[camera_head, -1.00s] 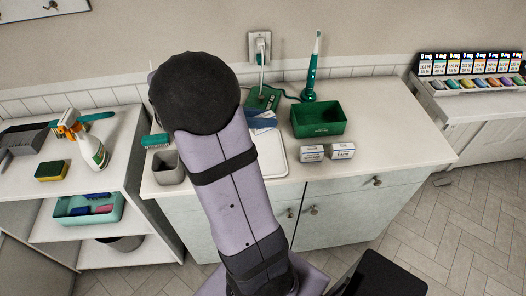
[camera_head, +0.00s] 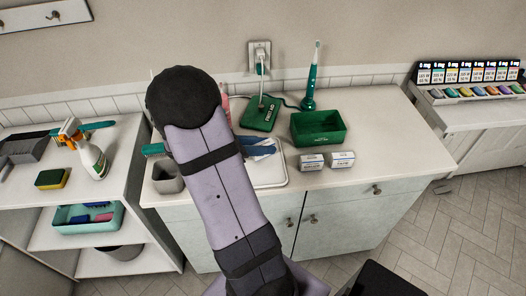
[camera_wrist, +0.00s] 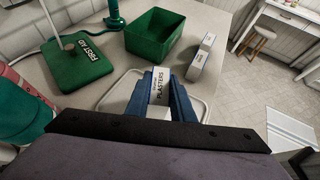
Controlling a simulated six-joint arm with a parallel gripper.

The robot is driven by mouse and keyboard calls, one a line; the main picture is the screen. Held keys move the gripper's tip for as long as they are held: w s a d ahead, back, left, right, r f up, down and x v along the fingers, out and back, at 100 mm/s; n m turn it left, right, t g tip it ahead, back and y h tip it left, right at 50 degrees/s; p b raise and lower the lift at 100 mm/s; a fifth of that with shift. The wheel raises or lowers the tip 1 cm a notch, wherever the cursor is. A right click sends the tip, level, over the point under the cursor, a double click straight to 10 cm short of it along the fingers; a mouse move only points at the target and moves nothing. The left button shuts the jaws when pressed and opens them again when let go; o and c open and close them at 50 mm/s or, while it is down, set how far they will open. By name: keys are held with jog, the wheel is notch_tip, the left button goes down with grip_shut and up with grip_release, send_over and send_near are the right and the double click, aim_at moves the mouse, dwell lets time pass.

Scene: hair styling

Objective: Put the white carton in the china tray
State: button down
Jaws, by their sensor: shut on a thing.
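My gripper (camera_wrist: 160,98) has blue fingers and is shut on a white carton (camera_wrist: 159,88) marked PLASTERS. The blue fingers also show in the head view (camera_head: 258,148), where my arm hides part of the scene. The china tray (camera_head: 272,182) is white, shallow and rimmed, and lies on the counter. The carton is over the tray area in the wrist view, with the tray rim (camera_wrist: 207,101) showing beside the fingers. I cannot tell whether the carton touches the tray.
A green bin (camera_head: 318,128), two small white boxes (camera_head: 312,162) (camera_head: 342,160) and a green first aid box (camera_head: 260,116) stand near the tray. An electric toothbrush (camera_head: 311,85) stands behind. A grey cup (camera_head: 167,178) is at left. The counter's right end is clear.

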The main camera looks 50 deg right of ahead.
jog(key=shift+f, duration=1.4)
jog(key=shift+f, duration=0.2)
jog(key=c, duration=1.5)
grip_release()
jog(key=shift+c, duration=0.2)
jog(key=shift+r, duration=0.2)
jog(key=b+v, duration=0.1)
jog(key=v, duration=1.1)
jog(key=shift+b, duration=0.3)
jog(key=s+a+f+m+t+y, duration=0.1)
jog(key=s+a+f+m+y, duration=0.1)
jog(key=a, duration=0.5)
jog(key=s+a+f+m+t+y, duration=0.2)
jog(key=a+f+m+y, duration=0.1)
jog(key=a+m+y, duration=0.2)
jog(key=s+a+f+m+t+y, duration=0.1)
jog(key=s+a+f+m+y, duration=0.1)
jog(key=a+m, duration=0.4)
jog(key=a+f+y, duration=0.1)
jog(key=a+y, duration=0.1)
jog(key=a, duration=0.3)
jog(key=shift+s+t, duration=0.2)
jog(key=shift+t, duration=0.2)
